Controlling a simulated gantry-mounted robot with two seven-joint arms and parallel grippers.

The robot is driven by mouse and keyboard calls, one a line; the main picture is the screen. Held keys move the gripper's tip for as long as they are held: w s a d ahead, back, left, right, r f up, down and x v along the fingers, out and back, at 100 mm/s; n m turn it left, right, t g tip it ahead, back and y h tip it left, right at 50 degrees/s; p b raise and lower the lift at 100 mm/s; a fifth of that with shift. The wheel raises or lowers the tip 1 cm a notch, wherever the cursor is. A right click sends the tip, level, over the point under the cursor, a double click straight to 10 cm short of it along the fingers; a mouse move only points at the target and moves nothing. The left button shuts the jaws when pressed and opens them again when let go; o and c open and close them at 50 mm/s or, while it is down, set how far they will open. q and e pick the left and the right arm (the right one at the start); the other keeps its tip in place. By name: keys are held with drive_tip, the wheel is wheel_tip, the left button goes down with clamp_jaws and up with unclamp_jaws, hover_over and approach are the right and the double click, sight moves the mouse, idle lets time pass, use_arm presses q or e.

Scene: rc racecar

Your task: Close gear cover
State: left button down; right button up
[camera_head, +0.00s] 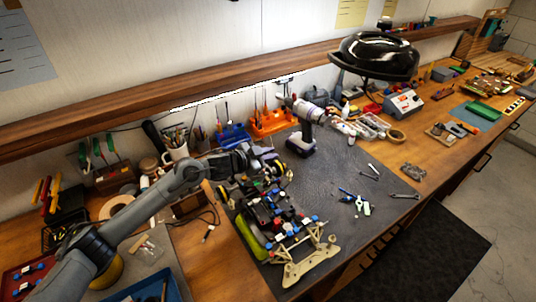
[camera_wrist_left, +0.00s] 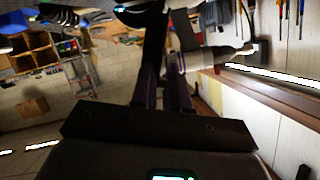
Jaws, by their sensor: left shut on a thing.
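The RC car chassis (camera_head: 272,212) lies on the dark mat, with black, blue and red parts on top and a beige suspension plate at its front end. My left gripper (camera_head: 264,160) is at the car's far end, near the yellow-rimmed wheels. In the left wrist view its fingers (camera_wrist_left: 165,60) are close together on a dark part. I cannot tell the gear cover apart from the other dark parts there, nor its angle. The gripper hides some of that end of the car. My right gripper is not in view.
A power drill (camera_head: 303,128) stands behind the car. An orange tool rack (camera_head: 270,122) and blue bin (camera_head: 232,135) line the wall. Small tools, including a wrench (camera_head: 404,196), lie to the right. The mat (camera_head: 345,165) has free room right of the car.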

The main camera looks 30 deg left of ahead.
use_arm(q)
drive_tip(key=c, duration=1.2)
unclamp_jaws()
drive_tip(key=shift+a, duration=0.1)
drive_tip(key=shift+o, duration=0.2)
drive_tip(key=b+v, duration=0.1)
drive_tip(key=v, duration=0.8)
drive_tip(key=shift+s+a, duration=0.1)
drive_tip(key=shift+s, duration=0.2)
drive_tip(key=shift+s+a+r, duration=0.15)
drive_tip(key=shift+s+r, duration=0.15)
drive_tip(key=shift+s, duration=0.2)
drive_tip(key=shift+o, duration=0.4)
